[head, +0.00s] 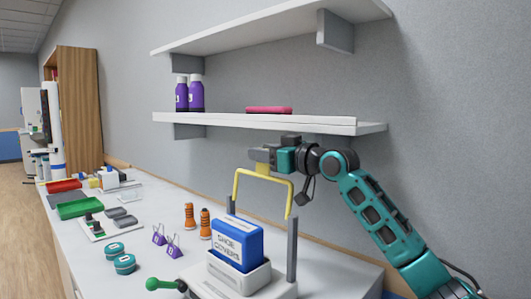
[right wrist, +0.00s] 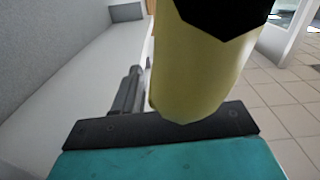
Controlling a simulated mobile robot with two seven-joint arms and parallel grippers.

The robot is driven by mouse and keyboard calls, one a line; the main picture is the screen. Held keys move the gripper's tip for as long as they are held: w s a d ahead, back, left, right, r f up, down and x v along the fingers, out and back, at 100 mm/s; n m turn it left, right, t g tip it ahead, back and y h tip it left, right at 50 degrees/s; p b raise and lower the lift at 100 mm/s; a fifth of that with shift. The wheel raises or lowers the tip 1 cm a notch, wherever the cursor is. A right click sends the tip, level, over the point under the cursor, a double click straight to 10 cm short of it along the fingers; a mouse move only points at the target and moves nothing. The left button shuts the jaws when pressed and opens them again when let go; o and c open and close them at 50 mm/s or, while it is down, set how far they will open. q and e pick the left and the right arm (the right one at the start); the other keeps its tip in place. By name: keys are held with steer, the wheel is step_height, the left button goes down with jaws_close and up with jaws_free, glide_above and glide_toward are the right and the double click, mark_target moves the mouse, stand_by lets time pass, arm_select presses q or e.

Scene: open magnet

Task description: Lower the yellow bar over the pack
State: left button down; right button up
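The yellow bar (head: 238,184) is a hoop standing upright above the pack in the head view. Its legs come down near two grey posts (head: 292,250) of a white stand (head: 253,282). The pack, a blue box lettered "SHOE COVERS" (head: 237,247), stands upright in the stand's tray. My right gripper (head: 262,163) is at the top of the bar and overlaps it. Its fingertips are too small to tell whether they are closed on it. In the right wrist view a pale yellow, black-ended cylinder fills the middle; no gap between fingers shows. My left gripper is not in view.
A green knob (head: 152,284) sticks out left of the stand. Orange bottles (head: 190,216), purple pieces (head: 174,249) and teal round tins (head: 124,264) stand to the left on the counter (head: 150,222). A wall shelf (head: 225,122) hangs just above my right gripper.

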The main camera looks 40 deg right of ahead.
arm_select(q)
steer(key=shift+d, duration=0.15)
arm_select(e)
jaws_close()
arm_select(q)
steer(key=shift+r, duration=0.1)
